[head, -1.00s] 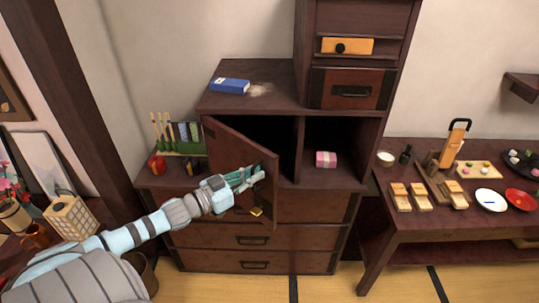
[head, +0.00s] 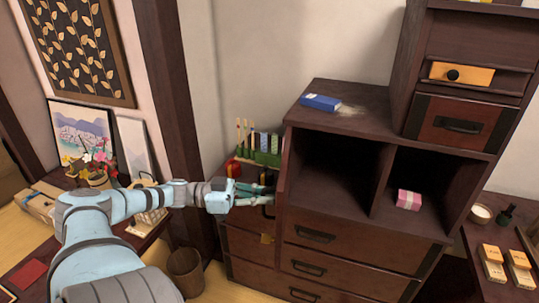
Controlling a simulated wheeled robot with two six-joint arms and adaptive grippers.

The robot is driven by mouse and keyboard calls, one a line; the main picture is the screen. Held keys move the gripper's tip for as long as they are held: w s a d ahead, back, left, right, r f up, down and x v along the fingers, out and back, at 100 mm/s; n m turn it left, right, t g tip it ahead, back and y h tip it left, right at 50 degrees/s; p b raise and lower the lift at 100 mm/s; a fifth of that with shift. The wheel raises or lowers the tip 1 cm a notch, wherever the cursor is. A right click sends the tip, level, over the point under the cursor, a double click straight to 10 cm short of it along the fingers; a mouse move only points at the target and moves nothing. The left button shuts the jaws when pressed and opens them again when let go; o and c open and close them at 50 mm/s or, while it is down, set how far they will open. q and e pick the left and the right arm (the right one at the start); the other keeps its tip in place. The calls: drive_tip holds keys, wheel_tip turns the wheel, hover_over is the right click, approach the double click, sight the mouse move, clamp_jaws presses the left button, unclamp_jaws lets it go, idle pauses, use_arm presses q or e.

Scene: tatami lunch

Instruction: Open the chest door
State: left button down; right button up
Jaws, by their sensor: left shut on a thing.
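The dark brown chest (head: 370,105) stands in the middle and right of the head view. My right gripper is not in view.
A pink box (head: 408,200) sits in the open right compartment. A blue box (head: 321,102) lies on the chest top.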

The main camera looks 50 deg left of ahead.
use_arm(q)
drive_tip(key=shift+s+a, duration=0.4)
drive_tip(key=shift+a, duration=0.4)
drive_tip(key=shift+s+a, duration=0.4)
drive_tip(key=shift+a, duration=0.35)
drive_tip(key=shift+f, duration=0.1)
drive_tip(key=c, duration=2)
unclamp_jaws()
drive_tip(key=v, duration=1.2)
drive_tip(key=shift+s, duration=0.1)
